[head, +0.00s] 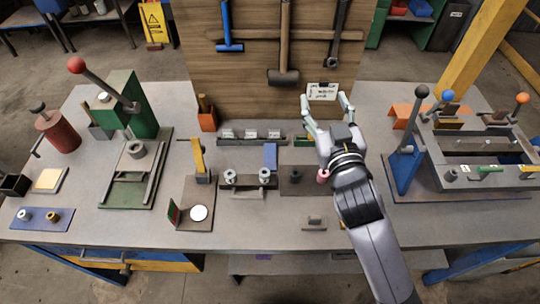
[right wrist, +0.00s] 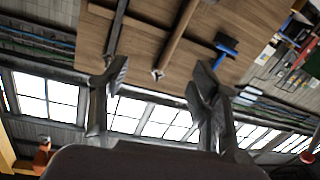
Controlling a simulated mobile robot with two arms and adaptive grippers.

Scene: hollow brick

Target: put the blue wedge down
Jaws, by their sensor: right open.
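A small blue block (head: 270,157), the only loose piece here that fits the blue wedge, stands upright on the workbench near the middle, just behind a grey fixture with two metal collars. I cannot make out its taper. My right gripper (head: 326,98) is open and empty, to the right of the blue block and apart from it, with its fingers pointing toward the back board. In the right wrist view the open fingers (right wrist: 158,85) have nothing between them. My left gripper is not in view.
A wooden board (head: 240,85) with hanging hammers rises behind the bench. A white printed card (head: 322,91) shows beyond my right fingers. A green press (head: 130,105) stands left; a grey box frame with levers (head: 440,165) stands right. The bench's front edge is mostly clear.

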